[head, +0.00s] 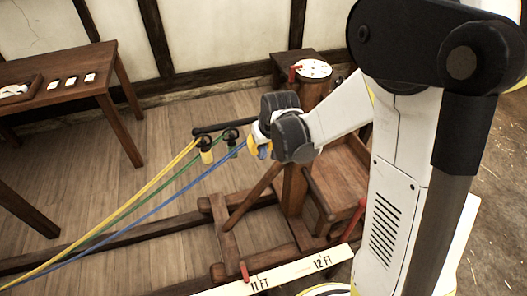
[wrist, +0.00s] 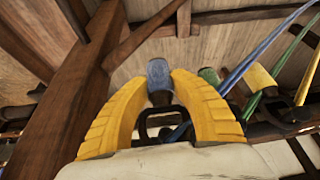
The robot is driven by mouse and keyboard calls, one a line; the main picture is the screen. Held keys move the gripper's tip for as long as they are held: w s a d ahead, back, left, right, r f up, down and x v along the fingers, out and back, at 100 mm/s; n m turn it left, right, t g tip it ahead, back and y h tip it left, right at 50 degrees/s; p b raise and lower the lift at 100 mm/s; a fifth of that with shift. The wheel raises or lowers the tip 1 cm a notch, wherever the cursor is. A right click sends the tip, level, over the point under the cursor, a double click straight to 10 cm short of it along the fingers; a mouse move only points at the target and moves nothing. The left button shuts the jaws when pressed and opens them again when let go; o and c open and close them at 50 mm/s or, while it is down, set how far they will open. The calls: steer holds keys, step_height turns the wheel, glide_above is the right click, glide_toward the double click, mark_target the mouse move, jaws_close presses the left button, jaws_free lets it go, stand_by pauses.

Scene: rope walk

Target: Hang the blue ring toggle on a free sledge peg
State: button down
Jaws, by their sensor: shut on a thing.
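My gripper (head: 257,146) is at the right end of the sledge's dark peg bar (head: 214,128). In the wrist view its yellow fingers (wrist: 158,80) are closed on the blue ring toggle (wrist: 158,72). The toggle's blue end sticks up between the fingertips, with a dark ring below it. In the head view the blue toggle (head: 263,153) is mostly hidden by the fingers. A yellow toggle (head: 207,155) and a green toggle (head: 231,143) hang at the bar, left of my gripper. I cannot tell whether the blue ring touches a peg; the free pegs are hidden.
Yellow, green and blue ropes run to the lower left. A wooden post (head: 297,190) with a white round top (head: 314,69) stands right of my gripper. A marked white scale board (head: 290,272) lies in front. A table (head: 75,75) stands at the left.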

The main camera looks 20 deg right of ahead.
steer(key=shift+w+f+b, duration=0.2)
steer(key=shift+w, duration=0.55)
steer(key=shift+w+f+b, duration=0.15)
steer(key=shift+w+f, duration=0.1)
steer(key=shift+w, duration=0.5)
steer(key=shift+w+f+b, duration=0.2)
steer(key=shift+w, duration=0.55)
steer(key=c, duration=1.1)
jaws_free()
steer(key=shift+o, duration=0.2)
